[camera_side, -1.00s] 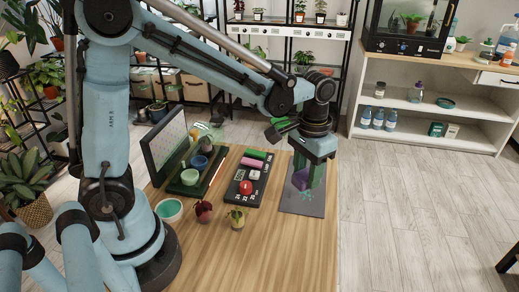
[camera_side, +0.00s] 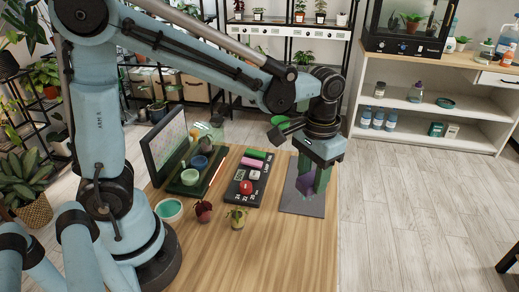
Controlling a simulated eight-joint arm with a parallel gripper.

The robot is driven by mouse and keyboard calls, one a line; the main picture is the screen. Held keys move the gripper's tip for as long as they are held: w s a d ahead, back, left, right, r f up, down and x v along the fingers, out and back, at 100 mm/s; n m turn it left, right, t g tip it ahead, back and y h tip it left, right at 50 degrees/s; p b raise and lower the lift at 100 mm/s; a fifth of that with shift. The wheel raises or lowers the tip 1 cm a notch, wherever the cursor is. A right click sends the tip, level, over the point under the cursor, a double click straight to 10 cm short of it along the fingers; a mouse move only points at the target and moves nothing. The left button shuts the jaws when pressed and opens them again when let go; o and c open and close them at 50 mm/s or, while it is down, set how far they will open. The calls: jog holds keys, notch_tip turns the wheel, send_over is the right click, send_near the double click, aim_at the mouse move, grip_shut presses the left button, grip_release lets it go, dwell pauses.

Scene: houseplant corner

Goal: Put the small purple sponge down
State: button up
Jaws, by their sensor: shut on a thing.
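My gripper (camera_side: 307,190) is at the right side of the wooden table, pointing down over a grey mat (camera_side: 315,208). Its green fingers are shut on the small purple sponge (camera_side: 304,184), which shows between them. The sponge is low over the mat; I cannot tell whether it touches it. The fingers hide part of the sponge and of the mat.
Left of the mat lies a black board (camera_side: 241,197) with a green block (camera_side: 255,154), a pink block (camera_side: 251,162) and a red ball (camera_side: 246,187). A dark green tray (camera_side: 188,190) holds bowls. The table's front (camera_side: 270,260) is clear.

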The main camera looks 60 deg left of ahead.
jog(key=s+d+r, duration=0.2)
jog(key=s+d, duration=1.2)
jog(key=s, duration=0.3)
send_over(307, 260)
notch_tip(307, 260, down, 7)
jog(key=shift+r, duration=0.1)
jog(key=shift+f, duration=2)
jog(key=shift+f, duration=0.15)
jog(key=o, duration=1.1)
